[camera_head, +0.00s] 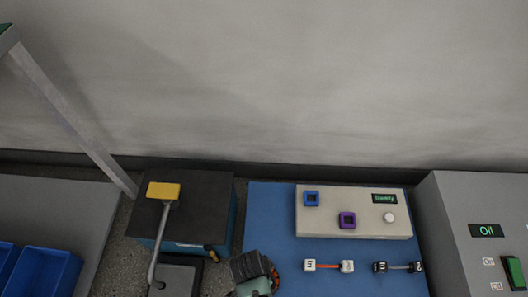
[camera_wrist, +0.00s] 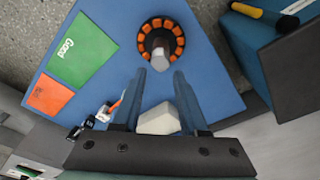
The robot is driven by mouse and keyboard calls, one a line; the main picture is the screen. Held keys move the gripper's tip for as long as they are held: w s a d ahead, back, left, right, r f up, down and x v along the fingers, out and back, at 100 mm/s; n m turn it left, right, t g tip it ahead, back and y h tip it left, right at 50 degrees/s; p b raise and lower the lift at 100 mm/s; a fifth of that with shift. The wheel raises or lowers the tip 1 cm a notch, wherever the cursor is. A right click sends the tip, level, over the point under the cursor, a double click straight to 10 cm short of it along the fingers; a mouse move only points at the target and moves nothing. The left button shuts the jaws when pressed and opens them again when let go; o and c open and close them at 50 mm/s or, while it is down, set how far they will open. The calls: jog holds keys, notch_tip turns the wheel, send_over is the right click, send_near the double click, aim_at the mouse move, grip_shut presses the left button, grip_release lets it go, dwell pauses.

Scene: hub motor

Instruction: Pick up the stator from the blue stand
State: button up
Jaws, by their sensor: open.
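The stator (camera_wrist: 148,24), a dark ring with orange coils around it, sits on the blue stand surface (camera_wrist: 210,65) in the wrist view. A grey post shows at its centre. My gripper (camera_wrist: 160,74) is open, with its two fingertips just short of the ring in the picture and nothing clearly held. I cannot tell the height gap between them. In the head view the stator (camera_head: 275,279) shows only as a small orange edge beside my gripper, which hides the rest. The blue stand (camera_head: 265,210) also shows there.
A panel (camera_head: 345,226) with a "Steady" display stands at the stand's back. Two small connectors (camera_head: 328,266) lie before it. Green "Good" (camera_wrist: 83,50) and orange (camera_wrist: 49,94) pads lie on the stand.

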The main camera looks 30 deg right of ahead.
jog(key=f, duration=0.1)
jog(key=f+b, duration=0.1)
jog(key=f, duration=0.1)
jog(key=f+b, duration=0.1)
jog(key=f, duration=0.1)
jog(key=shift+w+d, duration=0.15)
jog(key=shift+d, duration=0.2)
notch_tip(320, 180, down, 5)
jog(key=b, duration=0.4)
jog(key=shift+d, duration=0.15)
grip_shut()
dwell(0.8)
